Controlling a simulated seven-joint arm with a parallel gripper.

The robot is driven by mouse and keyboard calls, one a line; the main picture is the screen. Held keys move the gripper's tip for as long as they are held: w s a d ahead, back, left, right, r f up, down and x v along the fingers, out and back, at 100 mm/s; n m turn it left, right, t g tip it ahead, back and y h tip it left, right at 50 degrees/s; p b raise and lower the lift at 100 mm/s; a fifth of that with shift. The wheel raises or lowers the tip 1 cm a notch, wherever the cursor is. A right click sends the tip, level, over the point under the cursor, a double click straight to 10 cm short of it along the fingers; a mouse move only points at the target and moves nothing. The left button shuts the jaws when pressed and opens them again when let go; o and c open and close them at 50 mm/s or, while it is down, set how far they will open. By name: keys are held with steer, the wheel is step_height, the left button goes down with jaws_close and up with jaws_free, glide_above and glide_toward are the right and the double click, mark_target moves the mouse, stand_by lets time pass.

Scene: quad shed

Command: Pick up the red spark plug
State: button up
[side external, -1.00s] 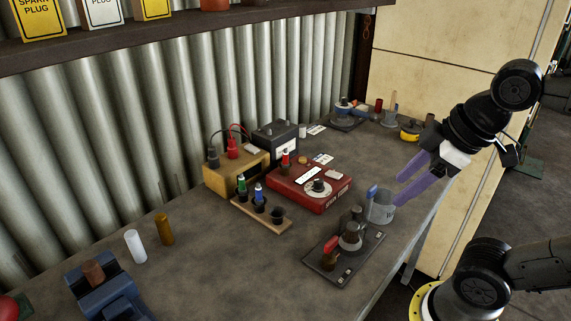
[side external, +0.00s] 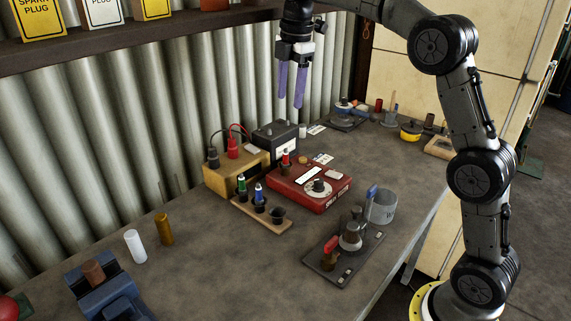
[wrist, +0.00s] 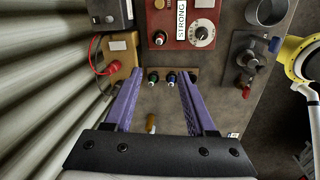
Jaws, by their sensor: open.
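The red spark plug (side external: 286,158) stands upright in the red tester box (side external: 335,192), at its back left corner. In the wrist view its top (wrist: 159,38) shows on the box, above the tips of my fingers. My gripper (side external: 290,103) is open and empty, pointing down high above the bench, over the area of the tester. In the wrist view my purple fingers (wrist: 158,84) are spread wide on either side of the rack. A wooden rack (side external: 240,205) in front of the box holds a green plug (side external: 241,183) and a blue plug (side external: 259,193).
A yellow-tan box (side external: 222,182) with a red clip and a dark battery (side external: 276,138) stand left of and behind the tester. A dark plate (side external: 318,262) with a red-handled tool and a grey cup (side external: 384,208) stand to the right. The bench's front middle is clear.

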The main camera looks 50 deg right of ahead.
glide_toward(286, 152)
steer(key=shift+g, duration=0.4)
steer(key=f, duration=0.1)
steer(key=w+f, duration=0.1)
steer(key=f, duration=0.3)
steer(key=shift+w+d+f, duration=0.1)
steer(key=shift+w+d, duration=0.05)
steer(key=shift+d, duration=0.15)
steer(key=shift+w+f, duration=0.2)
steer(key=shift+f, duration=2.65)
steer(key=shift+c, duration=0.2)
jaws_close()
